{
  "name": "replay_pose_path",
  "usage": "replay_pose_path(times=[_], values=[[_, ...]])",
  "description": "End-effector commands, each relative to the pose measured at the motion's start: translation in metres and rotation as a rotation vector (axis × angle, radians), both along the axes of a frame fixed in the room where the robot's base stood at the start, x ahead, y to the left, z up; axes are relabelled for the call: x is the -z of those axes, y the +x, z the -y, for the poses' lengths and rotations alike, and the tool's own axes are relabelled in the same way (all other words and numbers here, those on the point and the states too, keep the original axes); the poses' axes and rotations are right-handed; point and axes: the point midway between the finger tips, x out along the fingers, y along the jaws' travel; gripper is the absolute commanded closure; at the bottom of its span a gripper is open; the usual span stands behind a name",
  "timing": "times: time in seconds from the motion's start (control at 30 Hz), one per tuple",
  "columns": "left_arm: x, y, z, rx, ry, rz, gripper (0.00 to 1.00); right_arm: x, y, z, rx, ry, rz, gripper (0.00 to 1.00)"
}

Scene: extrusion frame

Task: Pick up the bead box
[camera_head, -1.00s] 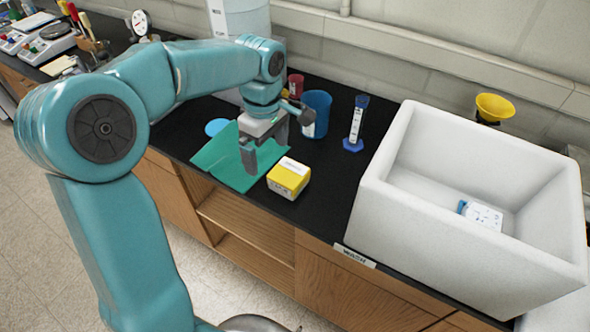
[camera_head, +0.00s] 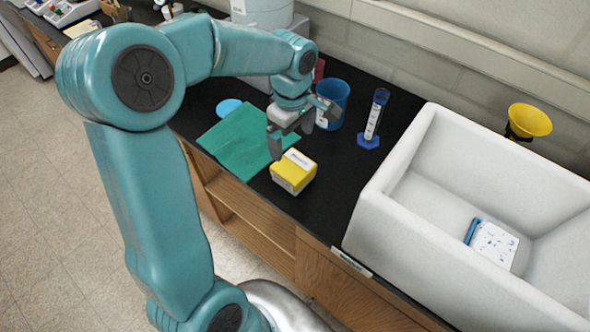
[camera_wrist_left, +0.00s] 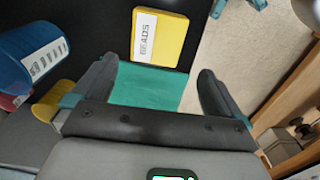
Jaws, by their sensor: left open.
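The bead box (camera_head: 294,172) is a small yellow box with a white top label. It sits on the black bench near the front edge. In the left wrist view the box (camera_wrist_left: 172,40) shows its label reading "BEADS", beyond the fingertips. My left gripper (camera_head: 284,140) is above and just behind the box in the head view, pointing down. In the left wrist view the left gripper (camera_wrist_left: 160,85) has its fingers wide apart with nothing between them but the green mat below. The box appears clear of both fingers. My right gripper is not in view.
A green mat (camera_head: 238,140) lies left of the box. A blue cup (camera_head: 333,104) and a blue-based graduated cylinder (camera_head: 373,122) stand behind. A large white sink basin (camera_head: 400,225) fills the right side. A yellow funnel (camera_head: 529,121) is beyond it.

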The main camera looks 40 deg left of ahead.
Motion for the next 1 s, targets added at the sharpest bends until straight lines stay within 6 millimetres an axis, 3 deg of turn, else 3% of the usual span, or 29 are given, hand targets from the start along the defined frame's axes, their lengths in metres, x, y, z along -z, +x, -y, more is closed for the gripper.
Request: replay_pose_path(times=[0.03,0.1,0.43,0.7,0.97,1.0], values=[[0.023,0.000,0.000,-0.001,0.001,0.001,0.00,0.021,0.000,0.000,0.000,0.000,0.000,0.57],[0.036,0.000,0.000,-0.001,0.001,0.002,0.00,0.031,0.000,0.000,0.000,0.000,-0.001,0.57],[0.058,0.002,0.001,0.000,0.001,0.003,0.00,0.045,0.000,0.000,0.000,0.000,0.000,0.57],[0.102,0.004,0.003,0.000,0.001,0.002,0.00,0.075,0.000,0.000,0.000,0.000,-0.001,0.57],[0.102,0.004,0.003,0.000,0.001,0.003,0.00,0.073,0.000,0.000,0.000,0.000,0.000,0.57],[0.102,0.004,0.003,0.000,0.001,0.003,0.13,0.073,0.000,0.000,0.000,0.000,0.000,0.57]])
